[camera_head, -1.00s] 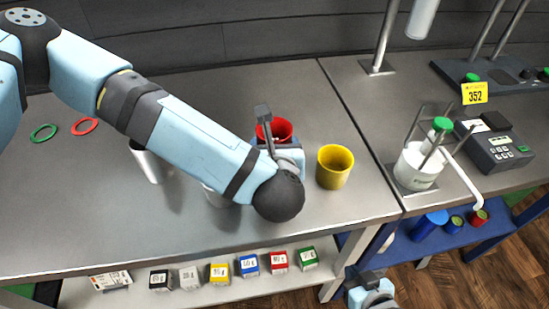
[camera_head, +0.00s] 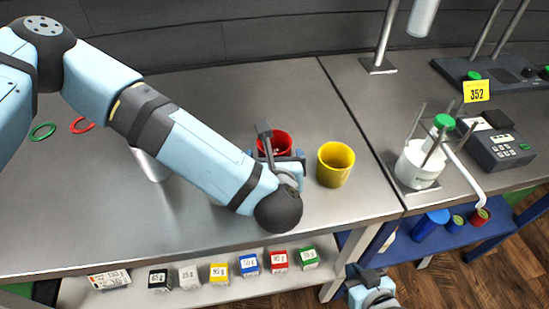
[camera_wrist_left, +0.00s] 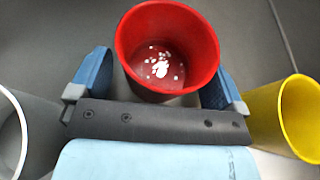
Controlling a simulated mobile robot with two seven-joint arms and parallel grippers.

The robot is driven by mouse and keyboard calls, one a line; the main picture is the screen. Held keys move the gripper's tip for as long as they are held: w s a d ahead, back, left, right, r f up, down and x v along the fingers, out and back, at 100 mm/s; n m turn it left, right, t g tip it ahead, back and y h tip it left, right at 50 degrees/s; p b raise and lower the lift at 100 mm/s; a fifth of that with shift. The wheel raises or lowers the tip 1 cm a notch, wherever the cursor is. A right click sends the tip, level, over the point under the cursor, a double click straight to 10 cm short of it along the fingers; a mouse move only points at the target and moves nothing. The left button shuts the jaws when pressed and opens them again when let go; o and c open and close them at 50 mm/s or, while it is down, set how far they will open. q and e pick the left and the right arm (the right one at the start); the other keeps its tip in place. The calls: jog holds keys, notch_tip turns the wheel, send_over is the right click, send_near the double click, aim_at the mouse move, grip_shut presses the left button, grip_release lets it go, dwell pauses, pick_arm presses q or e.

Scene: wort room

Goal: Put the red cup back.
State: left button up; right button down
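The red cup (camera_head: 283,150) is in the middle of the head view, left of the yellow cup (camera_head: 335,165). My left gripper (camera_head: 276,158) has one finger on each side of it. In the left wrist view the red cup (camera_wrist_left: 135,55) stands upright between the two blue fingers (camera_wrist_left: 158,75), with small white pieces at its bottom. It has moved along with the gripper, so the gripper is shut on it. Whether its base touches the bench is hidden. My right gripper (camera_head: 371,292) is low at the bottom edge, its fingers not clear.
A pale cup (camera_head: 150,165) stands left of my forearm. A white vessel (camera_head: 417,165) with rods and a grey instrument (camera_head: 497,145) stand on the right bench. Red (camera_head: 82,125) and green rings (camera_head: 42,131) lie far left. Small boxes line the lower shelf.

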pick_arm(q)
jog(key=shift+r, duration=0.1)
jog(key=shift+r+p, duration=0.2)
jog(key=shift+p, duration=0.25)
jog(key=shift+s+d, duration=0.1)
jog(key=shift+s, duration=0.25)
jog(key=v, duration=1)
jog(key=shift+r, duration=0.25)
jog(key=shift+s+r, duration=0.1)
jog(key=shift+s, duration=0.45)
